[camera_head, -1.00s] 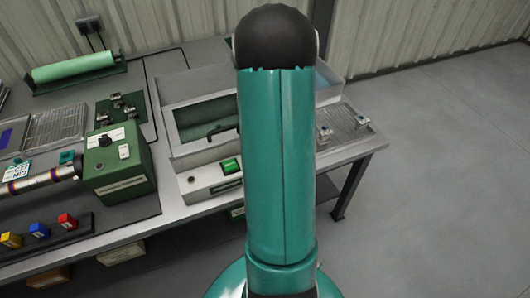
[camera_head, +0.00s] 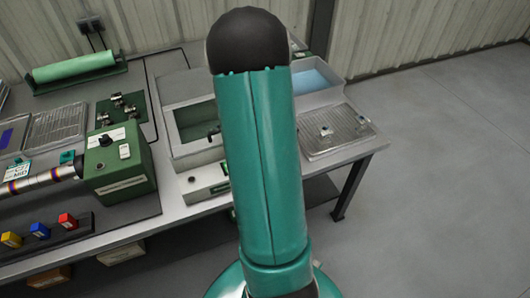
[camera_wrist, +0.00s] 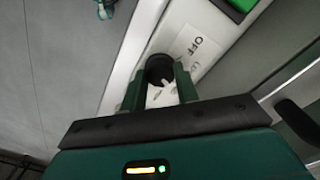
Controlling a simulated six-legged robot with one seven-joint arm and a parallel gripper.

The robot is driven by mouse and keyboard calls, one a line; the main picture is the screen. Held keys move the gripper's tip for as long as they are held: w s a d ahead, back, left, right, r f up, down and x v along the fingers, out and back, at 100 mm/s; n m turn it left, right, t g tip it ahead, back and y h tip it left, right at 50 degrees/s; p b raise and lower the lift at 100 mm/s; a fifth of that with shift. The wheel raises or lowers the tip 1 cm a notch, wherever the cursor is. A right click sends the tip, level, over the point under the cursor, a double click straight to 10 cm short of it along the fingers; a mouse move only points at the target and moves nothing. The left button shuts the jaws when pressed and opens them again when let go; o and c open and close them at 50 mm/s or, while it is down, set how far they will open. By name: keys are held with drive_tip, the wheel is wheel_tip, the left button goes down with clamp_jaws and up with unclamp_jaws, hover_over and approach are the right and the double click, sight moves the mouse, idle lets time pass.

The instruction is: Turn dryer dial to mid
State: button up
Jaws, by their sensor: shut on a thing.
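The dryer is a pale box with a window on the bench; its front panel (camera_head: 203,186) shows in the head view, partly behind my arm. In the wrist view the panel is a white strip with an OFF label (camera_wrist: 195,43) and a lit green display (camera_wrist: 241,5). A dark round dial (camera_wrist: 159,69) sits on it beside the label. My gripper (camera_wrist: 161,80) has its two green fingers on either side of the dial and is shut on it. The dial's pointer cannot be made out.
A black lid handle (camera_wrist: 297,120) is close to the right of my gripper. A green box with a knob (camera_head: 118,160) stands left of the dryer. A metal drain tray (camera_head: 335,133) lies to the right. The floor beyond the bench is clear.

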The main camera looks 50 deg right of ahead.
idle(0.3)
drive_tip(key=o, duration=1)
drive_tip(key=shift+c, duration=0.2)
wheel_tip(320, 180, up, 14)
drive_tip(key=shift+w, duration=0.15)
drive_tip(key=shift+f, duration=0.1)
